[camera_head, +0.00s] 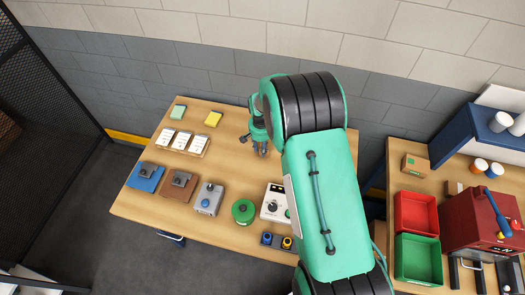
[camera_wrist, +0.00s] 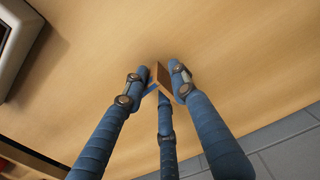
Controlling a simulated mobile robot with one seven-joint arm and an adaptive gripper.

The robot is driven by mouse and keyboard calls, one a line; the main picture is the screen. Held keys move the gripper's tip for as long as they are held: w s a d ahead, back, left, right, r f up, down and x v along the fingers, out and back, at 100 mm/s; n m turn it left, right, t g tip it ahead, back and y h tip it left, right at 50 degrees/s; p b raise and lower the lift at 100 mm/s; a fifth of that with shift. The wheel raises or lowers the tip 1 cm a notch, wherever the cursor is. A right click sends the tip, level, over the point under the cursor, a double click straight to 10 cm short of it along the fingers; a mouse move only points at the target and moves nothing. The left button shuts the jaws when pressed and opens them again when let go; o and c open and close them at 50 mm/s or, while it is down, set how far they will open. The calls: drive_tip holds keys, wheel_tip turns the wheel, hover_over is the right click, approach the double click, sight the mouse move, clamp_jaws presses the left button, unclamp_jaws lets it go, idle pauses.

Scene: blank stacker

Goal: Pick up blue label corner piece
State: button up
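A small brown corner piece with a blue edge (camera_wrist: 162,76) sits between the fingertips in the wrist view. My three-fingered gripper (camera_wrist: 160,80) is closed around it, with a fingertip on its left, one on its right and one below it in the picture. The fingers hide part of the piece. The tabletop lies behind it, and whether the piece touches the wood cannot be told. In the head view my gripper (camera_head: 260,143) points down at the back of the wooden table (camera_head: 235,160). The piece cannot be made out there.
White label cards (camera_head: 183,141), a green block (camera_head: 178,112) and a yellow block (camera_head: 214,118) lie to the left. Several devices line the table's front, including a green button (camera_head: 243,211). A right-hand bench holds red (camera_head: 415,215) and green (camera_head: 418,260) bins. A wall stands behind.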

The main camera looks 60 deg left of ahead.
clamp_jaws()
drive_tip(key=shift+r, duration=0.15)
drive_tip(key=shift+r+b, duration=0.55)
drive_tip(key=shift+r, duration=4.35)
